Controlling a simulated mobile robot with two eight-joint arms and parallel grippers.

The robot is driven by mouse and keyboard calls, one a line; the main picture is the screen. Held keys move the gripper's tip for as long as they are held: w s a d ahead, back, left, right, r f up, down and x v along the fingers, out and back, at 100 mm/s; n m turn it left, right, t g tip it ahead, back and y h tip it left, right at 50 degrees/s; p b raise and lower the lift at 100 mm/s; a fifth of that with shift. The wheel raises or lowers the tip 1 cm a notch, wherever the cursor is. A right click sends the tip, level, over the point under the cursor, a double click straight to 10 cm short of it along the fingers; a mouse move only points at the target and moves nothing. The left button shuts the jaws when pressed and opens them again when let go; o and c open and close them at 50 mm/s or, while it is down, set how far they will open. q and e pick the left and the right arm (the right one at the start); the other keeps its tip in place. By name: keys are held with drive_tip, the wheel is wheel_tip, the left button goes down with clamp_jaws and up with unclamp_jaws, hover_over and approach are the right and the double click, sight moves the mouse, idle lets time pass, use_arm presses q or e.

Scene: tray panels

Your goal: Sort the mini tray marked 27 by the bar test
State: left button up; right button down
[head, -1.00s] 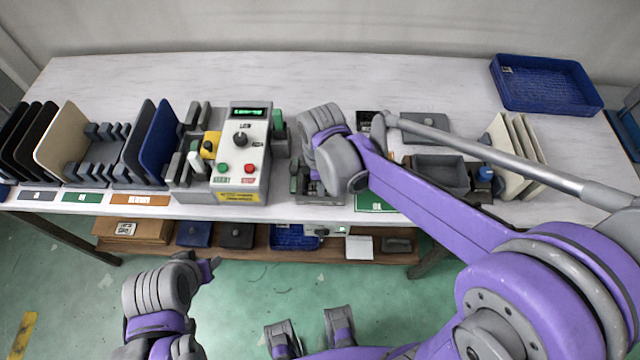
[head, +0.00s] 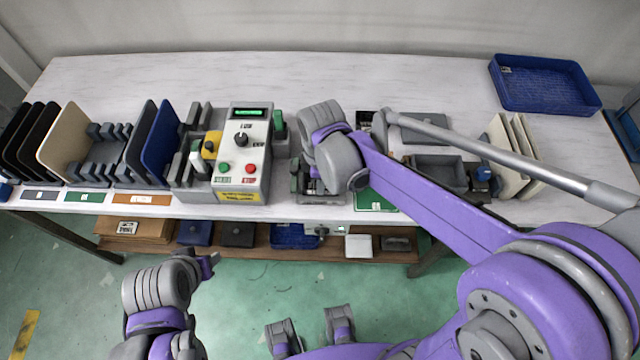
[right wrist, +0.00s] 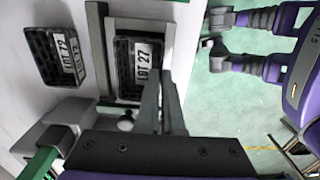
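The mini tray marked LOT 27 (right wrist: 138,65) is small and black with a white label. In the right wrist view it sits in a grey fixture (right wrist: 97,45); in the head view my right wrist mostly covers that fixture (head: 318,198). My right gripper (right wrist: 161,85) is right at the tray's edge. Its fingers look close together, but whether they pinch the tray's rim is unclear. A second black tray marked LOT 72 (right wrist: 55,57) lies apart on the table. My left gripper (head: 210,266) hangs in front of the table, away from the trays; its finger gap is unclear.
A test box (head: 241,155) with a green display, knob and buttons stands left of my right wrist. Racks with upright panels (head: 62,140) are at the left. A blue basket (head: 545,88) is at the back right. Cream panels (head: 515,150) stand at the right.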

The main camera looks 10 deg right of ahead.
drive_tip(key=shift+r+p, duration=0.6)
drive_tip(key=shift+r, duration=0.55)
use_arm(q)
drive_tip(key=shift+w+r, duration=0.25)
drive_tip(key=shift+r, duration=0.6)
